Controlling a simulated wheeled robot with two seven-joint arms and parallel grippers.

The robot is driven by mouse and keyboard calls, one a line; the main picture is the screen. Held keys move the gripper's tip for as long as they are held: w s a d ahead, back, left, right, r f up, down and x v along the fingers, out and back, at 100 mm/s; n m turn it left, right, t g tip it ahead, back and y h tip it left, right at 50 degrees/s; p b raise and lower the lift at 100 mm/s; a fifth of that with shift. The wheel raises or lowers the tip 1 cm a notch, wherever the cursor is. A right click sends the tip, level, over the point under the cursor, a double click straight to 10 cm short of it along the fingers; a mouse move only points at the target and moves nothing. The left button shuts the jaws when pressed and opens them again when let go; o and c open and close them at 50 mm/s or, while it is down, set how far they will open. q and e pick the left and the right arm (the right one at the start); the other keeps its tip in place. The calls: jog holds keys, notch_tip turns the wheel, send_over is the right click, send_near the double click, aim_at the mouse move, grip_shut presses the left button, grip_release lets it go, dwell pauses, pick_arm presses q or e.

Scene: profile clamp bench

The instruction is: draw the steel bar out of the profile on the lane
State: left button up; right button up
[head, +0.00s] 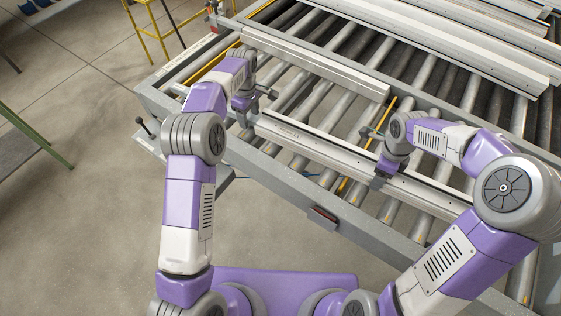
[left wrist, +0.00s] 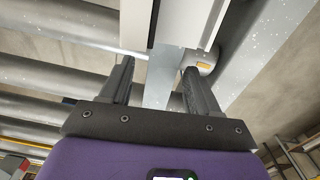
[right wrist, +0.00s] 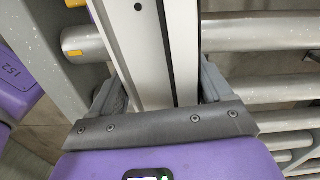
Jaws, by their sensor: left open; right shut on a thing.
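The profile (head: 310,150) is a long pale rail lying across the rollers near the front of the conveyor. It also shows in the left wrist view (left wrist: 187,22) and the right wrist view (right wrist: 151,55). The steel bar (left wrist: 162,80) is a flat grey strip sticking out of the profile's left end. My left gripper (left wrist: 157,78) is open at that end, with one finger on each side of the bar and gaps visible. My right gripper (right wrist: 160,92) is shut across the profile farther right, a finger against each side. The rest of the bar is hidden inside the profile.
A second profile (head: 315,70) lies farther back on the rollers, and several more (head: 455,45) lie at the back right. The grey conveyor frame (head: 270,190) runs along the front, with a reddish fitting (head: 323,214) on it. Bare rollers separate the two nearer profiles.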

pick_arm(q)
notch_tip(320, 180, up, 12)
jog(key=s+d+f+m+g, duration=0.1)
jog(key=s+d+f+m, duration=0.1)
jog(key=s, duration=0.4)
jog(key=s+d+f+m+g, duration=0.1)
jog(key=s+d+f+m, duration=0.1)
jog(key=s+d+f, duration=0.2)
jog(key=s+d+f+m+g, duration=0.2)
jog(key=s+d, duration=0.3)
jog(key=s, duration=0.3)
jog(key=shift+f+m, duration=0.4)
jog(key=shift+m, duration=0.1)
jog(key=shift+s+d+f, duration=0.2)
jog(key=shift+s, duration=0.55)
pick_arm(e)
jog(key=o, duration=1.8)
